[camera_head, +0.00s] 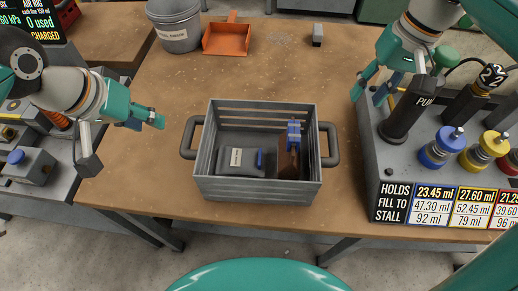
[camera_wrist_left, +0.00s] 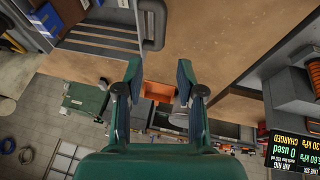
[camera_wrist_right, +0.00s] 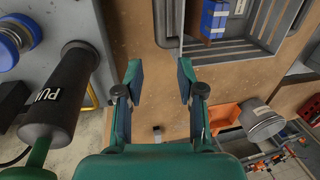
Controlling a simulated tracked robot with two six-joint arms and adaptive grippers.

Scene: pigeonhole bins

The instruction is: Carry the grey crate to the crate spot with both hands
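The grey crate (camera_head: 258,189) stands on the brown table, with a dark handle on its left end (camera_head: 189,138) and another on its right end (camera_head: 331,145). Inside it are a grey box (camera_head: 240,161) and a brown and blue item (camera_head: 291,150). My left gripper (camera_head: 150,120) is open and empty, left of the left handle and apart from it. My right gripper (camera_head: 368,88) is open and empty, above and right of the right handle. Both grippers' spread fingers show in the left wrist view (camera_wrist_left: 158,80) and right wrist view (camera_wrist_right: 160,80). I cannot make out a marked crate spot.
An orange dustpan (camera_head: 226,40) and a grey bucket (camera_head: 178,28) stand at the back left. A small grey block (camera_head: 317,35) lies at the back. A grey pump station (camera_head: 385,190) borders the right side, and grey equipment (camera_head: 30,165) the left. Table behind the crate is mostly clear.

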